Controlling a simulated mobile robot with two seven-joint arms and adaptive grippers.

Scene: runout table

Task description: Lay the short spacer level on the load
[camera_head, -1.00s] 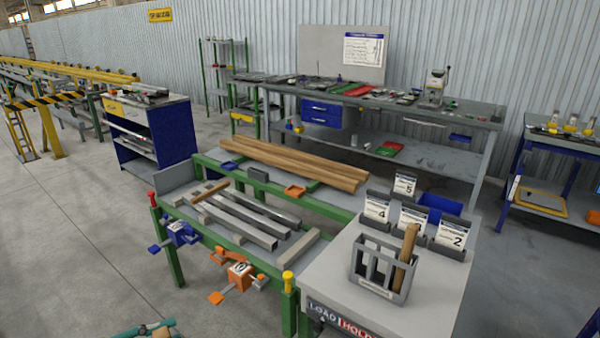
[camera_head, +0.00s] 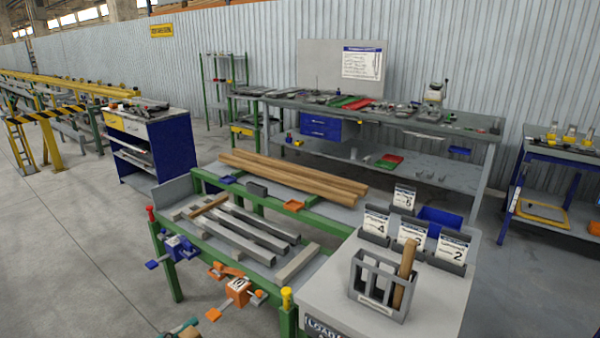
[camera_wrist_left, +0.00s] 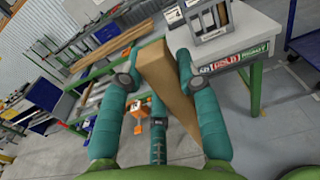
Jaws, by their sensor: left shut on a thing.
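My left gripper (camera_wrist_left: 156,76) is shut on a light wooden spacer (camera_wrist_left: 166,75), which stands out between its teal fingers and looks tilted in the left wrist view. In the head view only a small bit of the gripper and wood shows at the bottom edge (camera_head: 184,331), well in front of the green table. The load of long grey metal bars (camera_head: 258,236) lies on that table (camera_head: 223,262). A wooden piece (camera_head: 210,206) lies across the bars' left end. My right gripper is not in view.
A grey holder (camera_head: 377,287) with an upright wooden piece (camera_head: 405,262) stands on the light-topped table at the right, before several numbered card bins. Long wooden beams (camera_head: 294,172) lie behind the bars. Blue (camera_head: 178,246) and orange (camera_head: 239,290) clamp-like fittings stick out at the front.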

